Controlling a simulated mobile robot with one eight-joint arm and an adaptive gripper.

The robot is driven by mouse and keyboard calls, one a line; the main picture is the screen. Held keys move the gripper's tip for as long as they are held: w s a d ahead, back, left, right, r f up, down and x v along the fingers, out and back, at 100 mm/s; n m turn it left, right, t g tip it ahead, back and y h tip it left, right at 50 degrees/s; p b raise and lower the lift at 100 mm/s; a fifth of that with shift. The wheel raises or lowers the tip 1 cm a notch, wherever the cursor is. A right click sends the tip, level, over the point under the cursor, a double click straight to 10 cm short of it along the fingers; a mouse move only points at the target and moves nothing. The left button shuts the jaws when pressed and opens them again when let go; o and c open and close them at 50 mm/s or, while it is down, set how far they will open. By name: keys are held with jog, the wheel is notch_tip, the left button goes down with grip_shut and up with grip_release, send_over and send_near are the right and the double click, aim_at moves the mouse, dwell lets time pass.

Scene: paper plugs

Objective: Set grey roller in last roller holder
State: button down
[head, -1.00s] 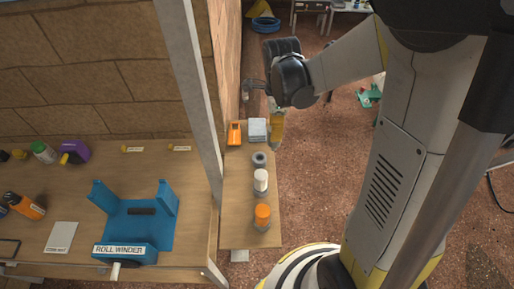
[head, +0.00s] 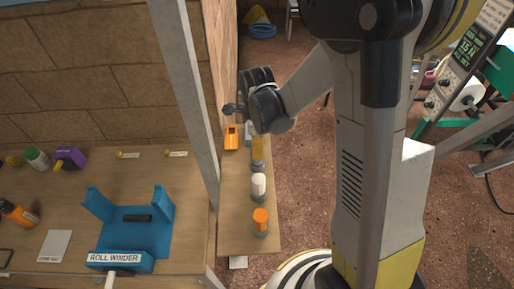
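A small shelf beside the bench carries a row of roller holders. An orange roller (head: 261,217) stands upright in the nearest holder, and a white roller (head: 259,184) stands upright in the middle one. A yellow-orange piece (head: 257,150) hangs below my wrist at the far, last holder and covers most of it. I cannot tell whether it is part of my arm. My gripper (head: 232,109) is small and dark at the end of the arm; its fingers are not clear. I cannot make out the grey roller.
A metal post (head: 184,90) stands left of the shelf. The blue roll winder (head: 130,232) is on the bench.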

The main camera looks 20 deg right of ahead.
jog(key=c, duration=1)
grip_release()
notch_tip(320, 180, up, 12)
jog(key=p, duration=0.3)
jog(key=s+r+n+t, duration=0.2)
jog(key=s+r+n, duration=0.1)
jog(key=n, duration=0.4)
jog(key=s+r+n+t, duration=0.2)
jog(key=s+r+n, duration=0.1)
jog(key=s+n, duration=0.2)
jog(key=s+r+n+t, duration=0.3)
jog(key=s+n, duration=0.1)
jog(key=n, duration=0.5)
jog(key=shift+s+r+n, duration=0.25)
jog(key=shift+s+n, duration=0.05)
jog(key=shift+s, duration=0.05)
